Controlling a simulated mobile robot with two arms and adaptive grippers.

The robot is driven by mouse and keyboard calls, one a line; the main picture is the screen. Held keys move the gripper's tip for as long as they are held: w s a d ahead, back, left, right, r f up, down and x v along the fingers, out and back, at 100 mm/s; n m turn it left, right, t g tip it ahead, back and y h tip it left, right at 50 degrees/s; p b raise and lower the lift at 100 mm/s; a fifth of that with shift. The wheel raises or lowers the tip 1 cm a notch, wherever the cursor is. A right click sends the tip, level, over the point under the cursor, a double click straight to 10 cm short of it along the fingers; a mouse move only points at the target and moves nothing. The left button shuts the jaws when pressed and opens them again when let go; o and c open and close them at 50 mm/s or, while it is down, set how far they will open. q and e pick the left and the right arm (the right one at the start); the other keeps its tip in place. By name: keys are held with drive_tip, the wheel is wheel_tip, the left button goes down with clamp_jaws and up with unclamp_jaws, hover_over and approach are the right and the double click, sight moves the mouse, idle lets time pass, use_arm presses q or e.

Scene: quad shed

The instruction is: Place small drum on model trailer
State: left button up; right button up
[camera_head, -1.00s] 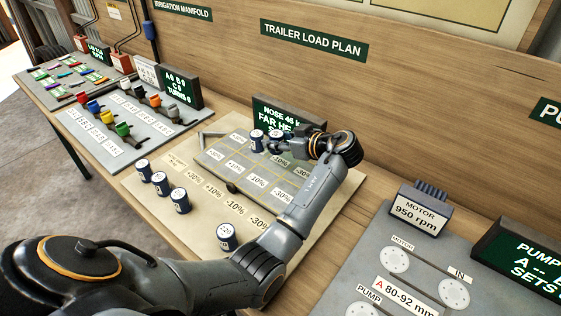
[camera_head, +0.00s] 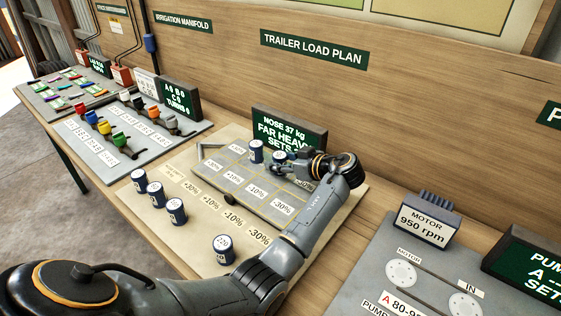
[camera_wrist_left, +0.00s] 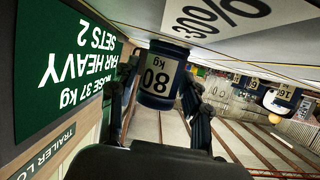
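The model trailer (camera_head: 216,193) is a grey gridded bed lying on a pale board. My left gripper (camera_head: 282,167) is at its far right part, and its fingers partly hide a dark blue drum (camera_head: 279,156). In the left wrist view this drum (camera_wrist_left: 160,78) reads 80 kg, upside down, between the fingertips (camera_wrist_left: 162,88), which look closed against its sides. It appears to be at bed level; its contact with the bed is hidden. Another blue drum (camera_head: 256,152) stands on the far part of the trailer, left of it. My right gripper is not in view.
Three drums stand at the board's left (camera_head: 157,194); another drum (camera_head: 223,249) stands near its front. A display (camera_head: 289,136) behind the trailer reads NOSE 37 kg, FAR HEAVY. A valve panel (camera_head: 90,160) is to the left; a motor panel (camera_head: 360,290) is to the right.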

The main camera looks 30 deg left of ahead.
use_arm(q)
drive_tip(key=shift+o, duration=0.3)
drive_tip(key=shift+r, duration=0.1)
drive_tip(key=shift+r, duration=0.15)
drive_tip(key=b+v, duration=0.1)
drive_tip(key=v, duration=0.4)
drive_tip(key=b+v, duration=0.1)
drive_tip(key=v, duration=0.4)
drive_tip(key=shift+s+d, duration=0.1)
drive_tip(key=shift+d, duration=0.35)
drive_tip(key=shift+s+d+r, duration=0.1)
drive_tip(key=shift+d+r, duration=0.15)
drive_tip(key=shift+d, duration=0.25)
